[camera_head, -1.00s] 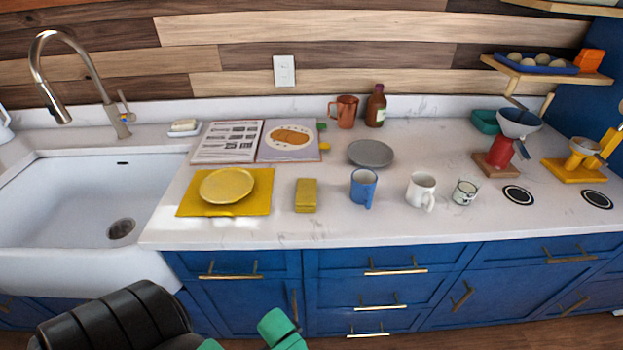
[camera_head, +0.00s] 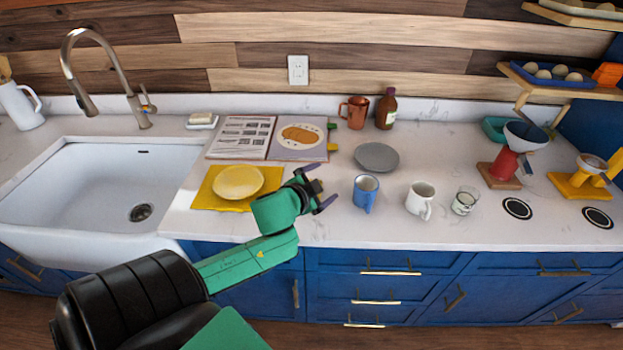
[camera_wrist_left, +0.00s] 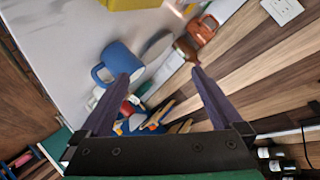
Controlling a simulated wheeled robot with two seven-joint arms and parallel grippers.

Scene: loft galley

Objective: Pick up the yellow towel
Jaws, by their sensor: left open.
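The yellow towel, a small folded block on the counter between the yellow plate and the blue mug, is almost wholly hidden behind my left gripper (camera_head: 318,187) in the head view. A yellow block that looks like the towel (camera_wrist_left: 130,4) shows at the top edge of the left wrist view, cut off by the frame. My left gripper is open, with nothing between its two dark purple fingers (camera_wrist_left: 161,75). It is over the front of the counter, by the towel; I cannot tell its exact height. My right gripper is not in view.
A yellow plate (camera_head: 238,182) on a yellow mat (camera_head: 205,199) lies left of the gripper. A blue mug (camera_head: 364,195), white mug (camera_head: 420,202) and glass (camera_head: 465,201) stand to the right. An open book (camera_head: 240,138) and grey plate (camera_head: 376,157) lie behind.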

